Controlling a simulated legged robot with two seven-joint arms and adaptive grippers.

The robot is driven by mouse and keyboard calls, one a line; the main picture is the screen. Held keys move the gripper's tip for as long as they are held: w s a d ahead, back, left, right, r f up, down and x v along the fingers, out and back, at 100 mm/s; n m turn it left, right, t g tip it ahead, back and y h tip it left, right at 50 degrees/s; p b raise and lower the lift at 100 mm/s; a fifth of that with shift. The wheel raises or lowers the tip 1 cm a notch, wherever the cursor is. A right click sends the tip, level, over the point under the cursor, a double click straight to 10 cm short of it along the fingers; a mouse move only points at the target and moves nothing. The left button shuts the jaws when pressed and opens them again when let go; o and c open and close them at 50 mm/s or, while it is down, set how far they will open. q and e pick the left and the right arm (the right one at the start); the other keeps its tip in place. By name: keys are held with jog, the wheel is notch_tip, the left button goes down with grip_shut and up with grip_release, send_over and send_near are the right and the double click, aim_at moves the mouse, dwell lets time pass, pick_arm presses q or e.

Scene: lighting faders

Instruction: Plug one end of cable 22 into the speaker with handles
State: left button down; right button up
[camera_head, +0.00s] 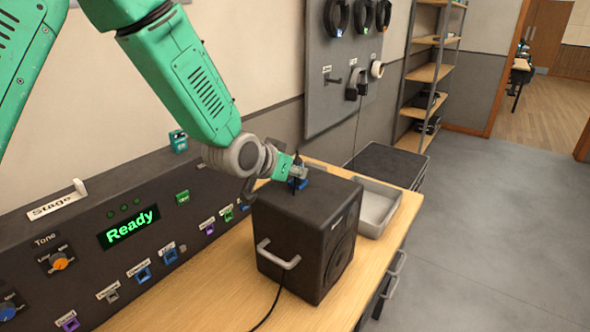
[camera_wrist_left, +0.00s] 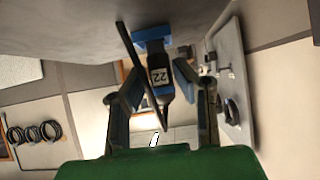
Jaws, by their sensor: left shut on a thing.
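The black speaker with handles (camera_head: 290,215) stands on the wooden bench, a grey handle (camera_head: 277,254) on its near side. A blue socket (camera_head: 299,184) sits on its top, also in the left wrist view (camera_wrist_left: 152,36). My left gripper (camera_head: 294,172) is over the speaker's top, shut on a black plug labelled 22 (camera_wrist_left: 160,78). In the left wrist view the plug is between the fingers (camera_wrist_left: 165,85), its end at the blue socket. I cannot tell how far it is seated. My right gripper is not in view.
A stage panel (camera_head: 130,235) with a Ready display (camera_head: 129,228), knobs and coloured sockets lines the bench's back. A black cable (camera_head: 270,310) runs along the bench in front. Coiled cables (camera_head: 337,17) hang on a wall board.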

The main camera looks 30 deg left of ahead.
pick_arm(q)
jog(key=shift+f, duration=0.45)
dwell(0.5)
dwell(0.5)
jog(key=c, duration=1.2)
grip_release()
jog(key=v, duration=1.2)
jog(key=shift+f, duration=0.15)
